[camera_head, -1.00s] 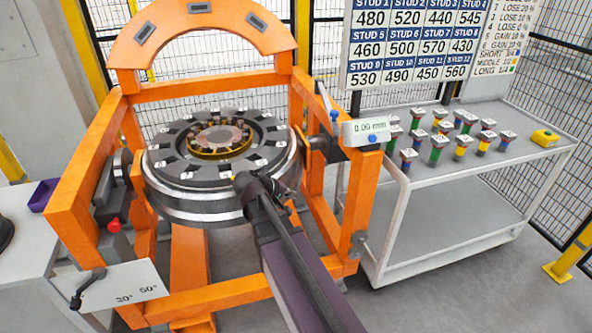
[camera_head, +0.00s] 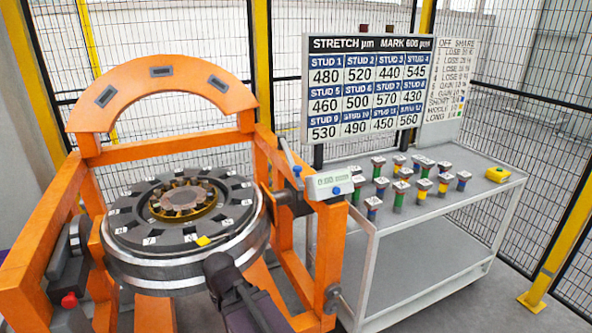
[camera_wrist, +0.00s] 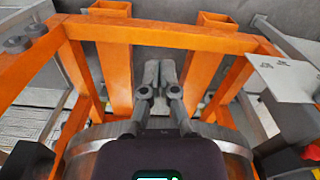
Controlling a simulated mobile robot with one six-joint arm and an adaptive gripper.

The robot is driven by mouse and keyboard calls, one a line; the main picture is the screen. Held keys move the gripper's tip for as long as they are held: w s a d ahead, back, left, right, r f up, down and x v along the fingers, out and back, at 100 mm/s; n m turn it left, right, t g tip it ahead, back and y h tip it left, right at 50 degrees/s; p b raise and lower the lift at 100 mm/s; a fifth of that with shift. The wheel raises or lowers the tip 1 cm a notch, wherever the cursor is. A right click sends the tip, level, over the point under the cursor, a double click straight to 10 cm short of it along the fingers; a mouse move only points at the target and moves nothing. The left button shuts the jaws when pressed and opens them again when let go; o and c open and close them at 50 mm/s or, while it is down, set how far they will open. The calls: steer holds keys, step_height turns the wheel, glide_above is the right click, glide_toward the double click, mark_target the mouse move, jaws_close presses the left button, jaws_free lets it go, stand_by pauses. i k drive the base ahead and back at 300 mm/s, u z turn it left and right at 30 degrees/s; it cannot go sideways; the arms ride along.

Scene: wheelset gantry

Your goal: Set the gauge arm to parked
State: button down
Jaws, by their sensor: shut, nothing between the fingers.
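The gauge has a white readout box (camera_head: 333,184) showing 0.00 mm, on the right post of the orange gantry. A thin grey arm (camera_head: 287,153) with a blue knob (camera_head: 297,170) stands tilted up beside the box, clear of the wheel; I take it to be the gauge arm. The wheel (camera_head: 120,255) lies flat in the gantry. My gripper (camera_head: 213,262) is at the wheel's near rim, left of and below the gauge. In the wrist view my gripper (camera_wrist: 158,75) is shut with nothing between its fingers, pointing towards the orange frame. The gauge arm is not identifiable there.
The orange arch (camera_head: 160,72) rises behind the wheel. A yellow piece (camera_head: 203,240) is on the wheel's near side. A white cart (camera_head: 440,213) with several coloured studs stands right of the gantry. A stretch board (camera_head: 368,85) is behind it. In the wrist view, orange beams (camera_wrist: 115,75) surround my fingers.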

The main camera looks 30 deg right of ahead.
mark_target(289, 158)
steer(key=z, duration=0.75)
steer(key=i, duration=0.2)
steer(key=z, duration=0.15)
